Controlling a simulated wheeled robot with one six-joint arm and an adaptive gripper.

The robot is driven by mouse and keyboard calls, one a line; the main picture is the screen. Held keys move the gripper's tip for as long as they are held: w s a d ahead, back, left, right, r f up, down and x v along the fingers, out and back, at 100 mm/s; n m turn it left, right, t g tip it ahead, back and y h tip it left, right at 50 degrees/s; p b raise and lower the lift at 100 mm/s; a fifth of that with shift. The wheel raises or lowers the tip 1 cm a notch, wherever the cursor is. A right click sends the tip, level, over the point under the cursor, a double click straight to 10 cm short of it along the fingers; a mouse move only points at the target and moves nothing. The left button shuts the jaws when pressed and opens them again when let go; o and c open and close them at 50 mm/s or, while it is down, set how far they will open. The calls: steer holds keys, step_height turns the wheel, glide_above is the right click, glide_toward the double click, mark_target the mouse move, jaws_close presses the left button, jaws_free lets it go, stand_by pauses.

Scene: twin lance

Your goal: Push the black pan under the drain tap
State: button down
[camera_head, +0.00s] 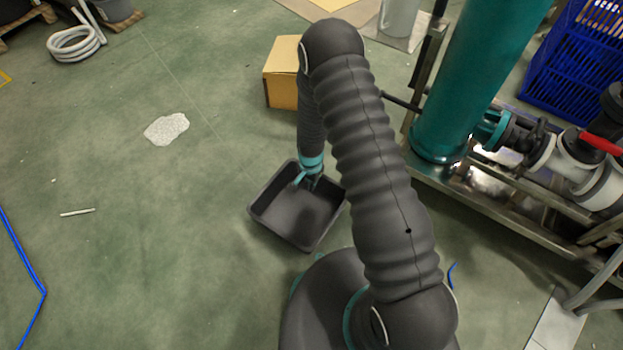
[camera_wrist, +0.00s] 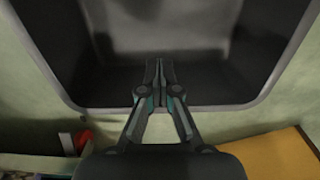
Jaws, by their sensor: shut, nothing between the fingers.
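The black pan (camera_head: 281,212) lies on the green floor, left of the teal column and its metal frame. In the wrist view the pan (camera_wrist: 232,88) fills the upper part. My gripper (camera_head: 311,184) is at the pan's far right side in the head view, its tip over or inside the pan. In the wrist view my gripper (camera_wrist: 153,70) has its fingers together and empty, in front of the pan's near inner wall; I cannot tell whether they touch it. A valve with a red handle (camera_head: 601,145), apparently the drain tap, is on pipework at the right, well apart from the pan.
A cardboard box (camera_head: 282,85) stands just behind my forearm. The teal column (camera_head: 470,80) and its metal frame (camera_head: 490,208) border the right side. A blue crate (camera_head: 585,65) is at the upper right. A pale patch (camera_head: 166,129) lies on the otherwise mostly clear left floor.

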glide_above(311, 200)
step_height(311, 200, down, 5)
steer(key=shift+d+r, duration=0.1)
steer(key=shift+r, duration=0.05)
steer(key=shift+w+d+r, duration=0.15)
steer(key=shift+w+d, duration=0.55)
steer(key=shift+w, duration=0.2)
steer(key=shift+w+d, duration=0.45)
steer(key=shift+w, duration=0.1)
steer(key=w+d+b, duration=0.2)
steer(key=w, duration=0.1)
steer(key=w+d+b, duration=0.3)
steer(key=w+d, duration=0.1)
steer(key=w, duration=0.1)
steer(key=shift+w+d+f+b, duration=0.2)
steer(key=shift+w+d+b, duration=0.15)
steer(key=shift+b, duration=0.05)
steer(key=shift+w+d+r, duration=0.25)
steer(key=shift+w+d, duration=0.05)
steer(key=shift+w, duration=0.1)
